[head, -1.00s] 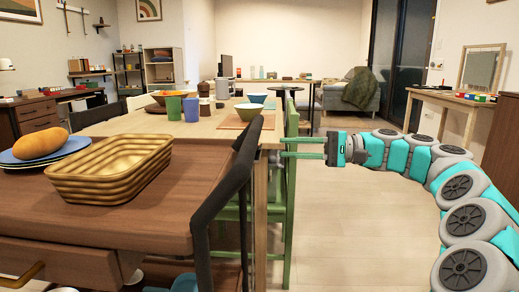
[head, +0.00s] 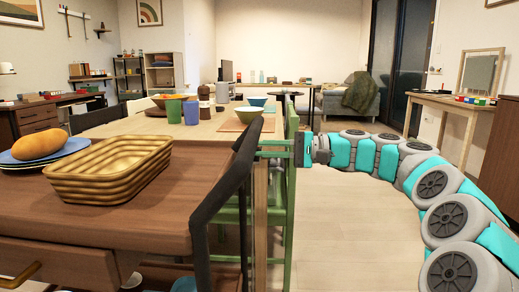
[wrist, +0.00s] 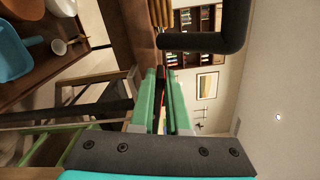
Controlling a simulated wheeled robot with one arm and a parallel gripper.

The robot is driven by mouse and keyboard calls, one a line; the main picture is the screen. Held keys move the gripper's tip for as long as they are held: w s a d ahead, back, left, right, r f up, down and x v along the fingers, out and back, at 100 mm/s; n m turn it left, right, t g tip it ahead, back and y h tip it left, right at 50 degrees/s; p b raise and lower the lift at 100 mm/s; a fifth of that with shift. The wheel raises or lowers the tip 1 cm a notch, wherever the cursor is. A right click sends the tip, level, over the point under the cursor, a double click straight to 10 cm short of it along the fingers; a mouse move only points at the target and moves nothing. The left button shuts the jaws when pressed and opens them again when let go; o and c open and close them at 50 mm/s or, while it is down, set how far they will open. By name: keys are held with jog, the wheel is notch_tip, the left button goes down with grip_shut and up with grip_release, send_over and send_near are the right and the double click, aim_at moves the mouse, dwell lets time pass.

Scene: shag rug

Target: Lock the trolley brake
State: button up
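The trolley (head: 190,225) is brown wood with a drawer and a black handle (head: 228,195) rising at its right end. In the wrist view the handle (wrist: 215,41) shows as a thick black bar just beyond the fingertips. My gripper (head: 250,149) reaches in from the right, its green fingers level with the upper part of the handle and partly behind it. In the wrist view the fingers (wrist: 163,76) stand apart, with a small dark and red piece (wrist: 163,82) visible between them. I cannot tell whether this piece is the brake, or whether the fingers touch it.
A gold basket (head: 108,170) and stacked plates with a bread loaf (head: 38,146) sit on the trolley top. A dining table (head: 150,126) with bowls and cups stands behind, with a green chair (head: 290,185) beside it. The floor (head: 345,225) right of the trolley is clear.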

grip_shut()
jog(key=shift+f+n+b, duration=0.3)
jog(key=shift+n+b, duration=0.1)
jog(key=shift+b, duration=0.1)
jog(key=shift+s+n, duration=0.1)
jog(key=shift+n, duration=0.2)
jog(key=shift+o, duration=1.2)
grip_release()
